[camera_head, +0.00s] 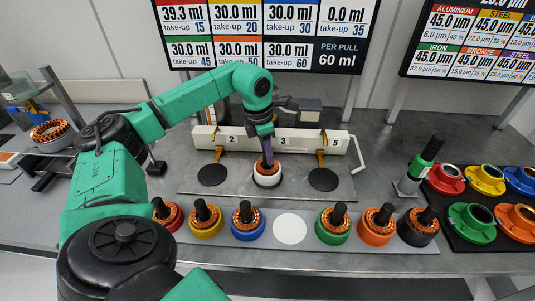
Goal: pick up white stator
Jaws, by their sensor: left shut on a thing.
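The white stator (267,180), a white ring with orange windings on top, is at the middle station of the white numbered fixture (240,139), near the number 3. My left gripper (267,158) points down over it and is shut on its top. The fingertips are small and partly merge with the windings. The stator sits on or just above a dark round pad; I cannot tell if it touches. My right gripper does not show.
A front tray (386,248) holds red, yellow, blue, green, orange and black stators, with a bare white disc (290,228) between blue and green. Coloured housings (472,223) stand at the right. Dark pads (212,175) (323,180) lie bare on either side of the white stator.

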